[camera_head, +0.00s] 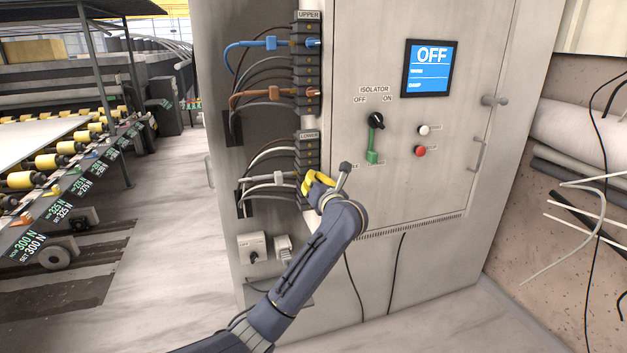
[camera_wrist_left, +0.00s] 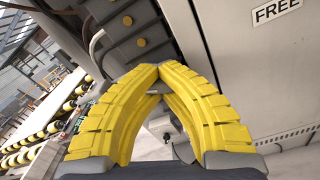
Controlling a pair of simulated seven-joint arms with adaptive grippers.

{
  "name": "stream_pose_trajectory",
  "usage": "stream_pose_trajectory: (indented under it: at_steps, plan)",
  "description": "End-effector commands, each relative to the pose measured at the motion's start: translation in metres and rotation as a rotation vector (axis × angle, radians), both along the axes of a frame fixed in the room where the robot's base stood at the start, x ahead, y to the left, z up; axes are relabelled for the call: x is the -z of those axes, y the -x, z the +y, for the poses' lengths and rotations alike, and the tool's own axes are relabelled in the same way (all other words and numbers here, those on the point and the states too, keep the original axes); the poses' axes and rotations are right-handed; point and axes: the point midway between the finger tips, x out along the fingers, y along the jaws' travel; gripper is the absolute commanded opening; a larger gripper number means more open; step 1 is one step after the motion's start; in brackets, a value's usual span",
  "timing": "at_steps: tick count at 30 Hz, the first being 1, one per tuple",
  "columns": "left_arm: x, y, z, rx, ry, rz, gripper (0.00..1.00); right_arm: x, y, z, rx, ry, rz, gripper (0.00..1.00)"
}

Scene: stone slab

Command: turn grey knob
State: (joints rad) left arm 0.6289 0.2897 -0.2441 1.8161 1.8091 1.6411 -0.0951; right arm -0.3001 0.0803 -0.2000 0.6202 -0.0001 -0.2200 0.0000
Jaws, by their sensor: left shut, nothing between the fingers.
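A grey knob (camera_head: 345,167) on a short stem shows in the head view, low on the cabinet's front near its left edge, just above my wrist. My left gripper (camera_head: 309,179) has yellow fingers and is just left of the knob, in front of the lower terminal block. In the left wrist view its fingertips (camera_wrist_left: 158,70) meet, with nothing held between them. The gripper is not on the knob. The wrist view does not show the knob, only a FREE label (camera_wrist_left: 276,11) at the upper right. My right gripper is not in view.
The cabinet door (camera_head: 450,170) carries a black isolator switch (camera_head: 376,120), a green lever (camera_head: 372,148), white and red buttons (camera_head: 420,150) and a screen (camera_head: 428,68) reading OFF. Cables plug into the terminal blocks (camera_head: 306,70) beside it. A roller conveyor (camera_head: 45,162) stands at left.

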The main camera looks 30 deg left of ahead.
Motion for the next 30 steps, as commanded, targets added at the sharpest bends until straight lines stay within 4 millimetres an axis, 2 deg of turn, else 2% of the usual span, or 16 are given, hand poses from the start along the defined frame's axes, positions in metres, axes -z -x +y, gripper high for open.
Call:
stream_pose_trajectory:
  at_steps: [1,7,20,30]
  plan:
    - [-0.0117,0.0009,0.0013,-0.003,-0.015,-0.018,0.00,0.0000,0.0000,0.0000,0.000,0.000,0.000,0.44]
    - [-0.0118,0.0010,0.0012,-0.002,-0.014,-0.020,0.00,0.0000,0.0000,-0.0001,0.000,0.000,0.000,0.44]
    - [-0.0094,0.0004,0.0003,0.000,-0.010,-0.016,0.50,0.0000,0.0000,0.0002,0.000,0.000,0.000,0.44]
    - [-0.0047,0.0022,-0.0029,0.001,-0.005,-0.009,0.51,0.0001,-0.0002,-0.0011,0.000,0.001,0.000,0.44]
